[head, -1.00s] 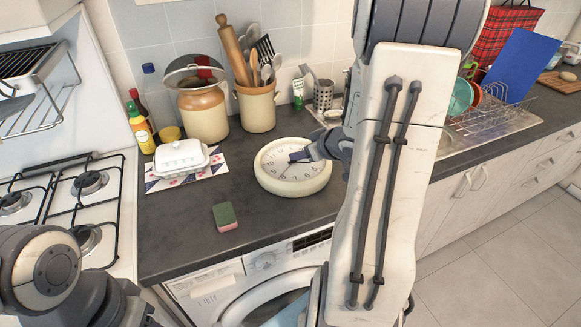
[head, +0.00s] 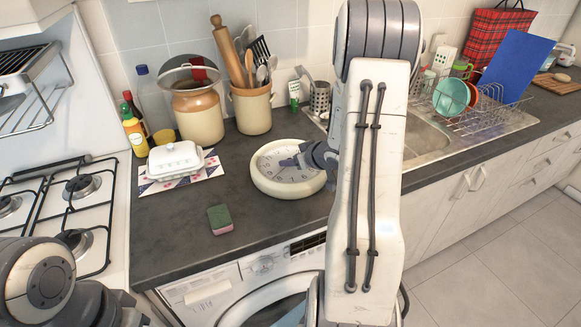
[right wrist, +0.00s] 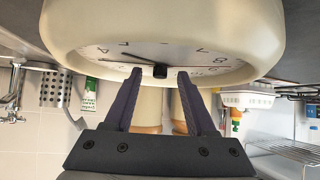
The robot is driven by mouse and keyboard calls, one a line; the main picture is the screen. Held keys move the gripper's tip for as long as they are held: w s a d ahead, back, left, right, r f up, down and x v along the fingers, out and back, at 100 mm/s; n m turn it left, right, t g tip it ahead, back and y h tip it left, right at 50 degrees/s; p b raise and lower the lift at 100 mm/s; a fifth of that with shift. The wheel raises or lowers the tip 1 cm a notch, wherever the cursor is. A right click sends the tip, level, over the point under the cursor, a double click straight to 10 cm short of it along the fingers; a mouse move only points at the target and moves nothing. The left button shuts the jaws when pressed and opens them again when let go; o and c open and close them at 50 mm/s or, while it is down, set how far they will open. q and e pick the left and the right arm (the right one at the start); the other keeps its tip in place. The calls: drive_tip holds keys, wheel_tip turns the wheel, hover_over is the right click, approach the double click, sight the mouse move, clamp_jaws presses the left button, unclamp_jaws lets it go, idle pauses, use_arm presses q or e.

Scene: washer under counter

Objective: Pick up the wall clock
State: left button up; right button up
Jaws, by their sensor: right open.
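The wall clock (head: 285,178) is round with a cream rim and a pale face. It lies face up on the dark counter, and it fills the top of the right wrist view (right wrist: 232,38). My right gripper (head: 298,160) reaches over its right rim, with the fingertips above the face. In the right wrist view my right gripper (right wrist: 159,74) has its two dark fingers apart, with nothing held between them. Whether the tips touch the face cannot be told. My left arm shows at the lower left of the head view, but its gripper is out of sight.
A green and pink sponge (head: 220,219) lies in front-left of the clock. A white butter dish (head: 175,160), a jar (head: 199,115) and a utensil crock (head: 252,108) stand behind and left. A gas hob (head: 50,215) is at left; a dish rack (head: 490,118) is at right.

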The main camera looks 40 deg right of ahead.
drive_tip(key=shift+w+f, duration=0.15)
drive_tip(key=shift+w, duration=0.1)
clamp_jaws()
idle(1.3)
